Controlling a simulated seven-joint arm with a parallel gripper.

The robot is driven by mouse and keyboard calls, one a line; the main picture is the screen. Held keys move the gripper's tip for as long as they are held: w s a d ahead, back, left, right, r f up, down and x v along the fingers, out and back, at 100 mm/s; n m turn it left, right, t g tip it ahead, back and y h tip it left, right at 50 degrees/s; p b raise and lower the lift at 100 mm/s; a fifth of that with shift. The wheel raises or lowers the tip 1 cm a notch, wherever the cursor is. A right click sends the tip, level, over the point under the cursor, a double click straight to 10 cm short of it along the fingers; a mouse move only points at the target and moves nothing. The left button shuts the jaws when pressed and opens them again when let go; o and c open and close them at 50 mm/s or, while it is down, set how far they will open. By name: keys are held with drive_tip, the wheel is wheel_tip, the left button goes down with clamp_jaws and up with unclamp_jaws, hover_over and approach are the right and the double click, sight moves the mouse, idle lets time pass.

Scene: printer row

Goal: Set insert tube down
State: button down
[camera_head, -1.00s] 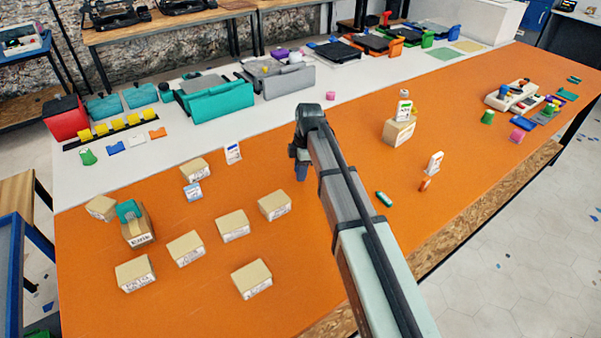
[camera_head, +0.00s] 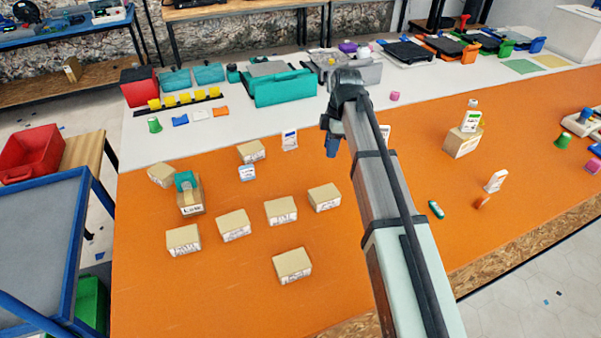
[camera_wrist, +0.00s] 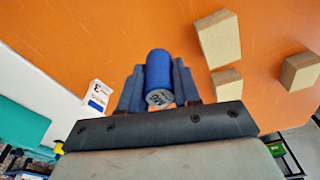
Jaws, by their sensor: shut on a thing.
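A blue tube (camera_wrist: 158,68), apparently the insert tube, is held between the two fingers of my gripper (camera_wrist: 158,84) in the wrist view. Its round grey end with dark print faces the camera. In the head view my gripper (camera_head: 331,130) points down over the orange tabletop (camera_head: 225,290), and the blue tube (camera_head: 331,147) shows below it. The tube appears to be clear of the tabletop. My arm hides part of the table beyond it.
Several cardboard boxes (camera_head: 281,211) stand left of my arm, one (camera_head: 191,198) with a teal item. White labelled items (camera_head: 290,140) stand near the white strip (camera_head: 255,120). Right of the arm are a box topped by a bottle (camera_head: 462,143) and a green piece (camera_head: 436,209). Orange surface shows between the boxes.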

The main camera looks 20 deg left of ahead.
drive_tip(key=s+a+n, duration=0.1)
drive_tip(key=s+a, duration=0.4)
drive_tip(key=a, duration=0.6)
drive_tip(key=shift+w+a+f+m, duration=0.1)
drive_tip(key=shift+w+f+m, duration=0.3)
drive_tip(key=shift+f, duration=1.25)
drive_tip(key=shift+w+d+f+m, duration=0.15)
drive_tip(key=shift+f+m, duration=0.45)
drive_tip(key=shift+f, duration=1)
drive_tip(key=shift+w+a+f+m, duration=0.2)
drive_tip(key=shift+f+m, duration=0.3)
drive_tip(key=shift+f, duration=1.15)
drive_tip(key=shift+f, duration=0.1)
drive_tip(key=c, duration=0.8)
unclamp_jaws()
wheel_tip(320, 180, up, 12)
drive_tip(key=d, duration=0.1)
drive_tip(key=shift+w+d, duration=0.25)
